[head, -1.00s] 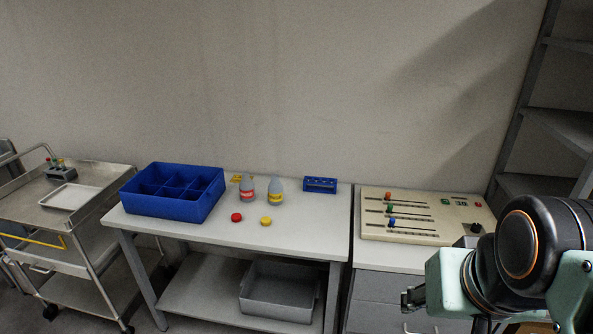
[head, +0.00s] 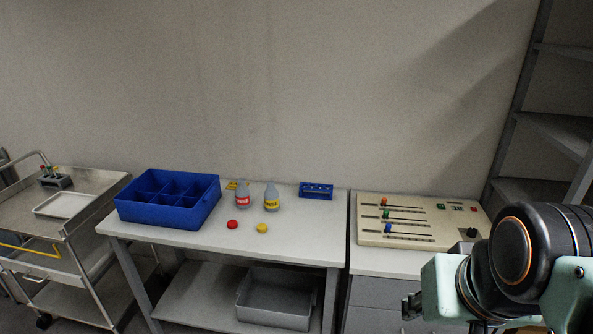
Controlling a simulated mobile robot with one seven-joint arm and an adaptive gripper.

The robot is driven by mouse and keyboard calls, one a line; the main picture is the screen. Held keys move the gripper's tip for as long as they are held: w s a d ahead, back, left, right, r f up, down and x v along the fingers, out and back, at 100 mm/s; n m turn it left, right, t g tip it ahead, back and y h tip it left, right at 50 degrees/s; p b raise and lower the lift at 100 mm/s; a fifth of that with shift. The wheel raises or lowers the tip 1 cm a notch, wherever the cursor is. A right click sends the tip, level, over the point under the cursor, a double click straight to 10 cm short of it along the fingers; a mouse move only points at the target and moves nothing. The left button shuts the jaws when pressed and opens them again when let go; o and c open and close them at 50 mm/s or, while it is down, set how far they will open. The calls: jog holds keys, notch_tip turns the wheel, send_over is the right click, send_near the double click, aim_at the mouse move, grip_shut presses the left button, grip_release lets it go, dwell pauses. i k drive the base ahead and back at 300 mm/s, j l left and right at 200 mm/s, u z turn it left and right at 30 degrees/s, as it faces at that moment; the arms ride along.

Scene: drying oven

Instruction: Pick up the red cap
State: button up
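The red cap (head: 232,224) lies on the white table (head: 290,232), in front of a grey bottle with a red label (head: 242,195). A yellow cap (head: 262,228) lies just to its right, in front of a bottle with a yellow label (head: 271,199). My gripper (head: 411,306) shows only in part at the lower right, in front of the drawer cabinet. It is well away from the red cap and low in the picture. Its fingers are too small and too hidden to tell whether they are open.
A blue compartment bin (head: 170,214) stands left of the caps. A small blue rack (head: 316,191) is at the table's back right. A beige slider panel (head: 425,222) sits on the cabinet to the right. A metal cart (head: 85,215) stands at the left.

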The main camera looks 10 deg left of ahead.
aim_at(232, 224)
jog(key=i+j, duration=0.2)
jog(key=j, duration=0.2)
jog(key=i+j, duration=0.25)
jog(key=j, duration=0.15)
jog(key=i+j, duration=0.2)
jog(key=j, duration=0.2)
jog(key=i+j, duration=0.2)
jog(key=j, duration=0.15)
jog(key=i+j+z, duration=0.1)
jog(key=j, duration=0.3)
jog(key=i+j, duration=0.4)
jog(key=j, duration=0.15)
jog(key=i+j+u, duration=0.1)
jog(key=j, duration=0.15)
